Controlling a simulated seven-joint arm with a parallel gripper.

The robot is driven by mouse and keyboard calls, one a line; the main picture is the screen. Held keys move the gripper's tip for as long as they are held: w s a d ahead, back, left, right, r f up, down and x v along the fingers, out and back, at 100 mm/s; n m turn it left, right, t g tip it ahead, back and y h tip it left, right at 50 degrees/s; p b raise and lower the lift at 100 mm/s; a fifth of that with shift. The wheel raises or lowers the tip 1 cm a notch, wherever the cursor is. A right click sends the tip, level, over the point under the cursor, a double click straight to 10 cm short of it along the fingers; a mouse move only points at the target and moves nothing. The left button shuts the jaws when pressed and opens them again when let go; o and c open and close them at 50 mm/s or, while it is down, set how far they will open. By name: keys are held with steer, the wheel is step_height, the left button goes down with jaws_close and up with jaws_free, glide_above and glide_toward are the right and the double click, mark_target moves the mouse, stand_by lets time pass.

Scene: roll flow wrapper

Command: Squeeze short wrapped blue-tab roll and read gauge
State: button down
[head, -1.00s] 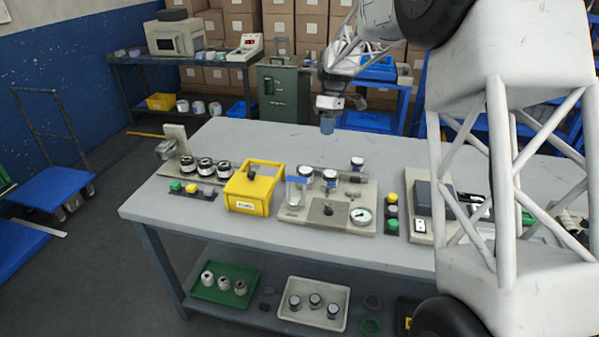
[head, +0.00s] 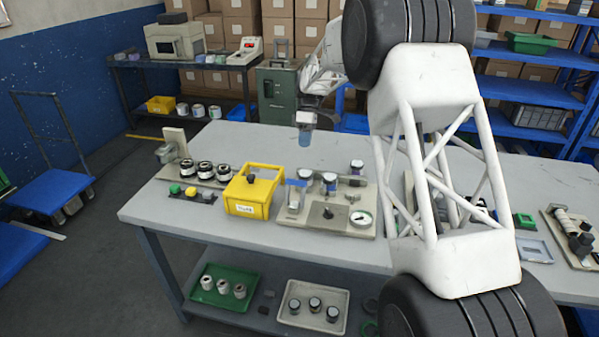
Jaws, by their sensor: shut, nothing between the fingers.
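My gripper (head: 305,132) hangs above the far part of the table, behind the test fixture, with bluish fingertips pointing down. It is shut and empty, clear of every roll. The beige fixture plate (head: 290,219) carries a round white-faced gauge (head: 361,218) at its right front corner; its reading is too small to tell. A dark knob (head: 327,212) sits mid-plate. A clear bluish cylinder (head: 295,193) stands at the left. I cannot tell which roll has a blue tab.
Several black-and-white rolls (head: 203,170) stand on a rack farther left, behind coloured buttons (head: 190,191). My arm hides the table right of the fixture. The table's back middle is clear.

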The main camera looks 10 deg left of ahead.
steer(key=shift+f, duration=0.1)
steer(key=x, duration=0.9)
steer(key=shift+s+f, duration=0.25)
steer(key=shift+f, duration=0.1)
steer(key=shift+s+r, duration=0.2)
steer(key=shift+s, duration=0.8)
steer(key=shift+s+r, duration=0.2)
steer(key=shift+s, duration=0.8)
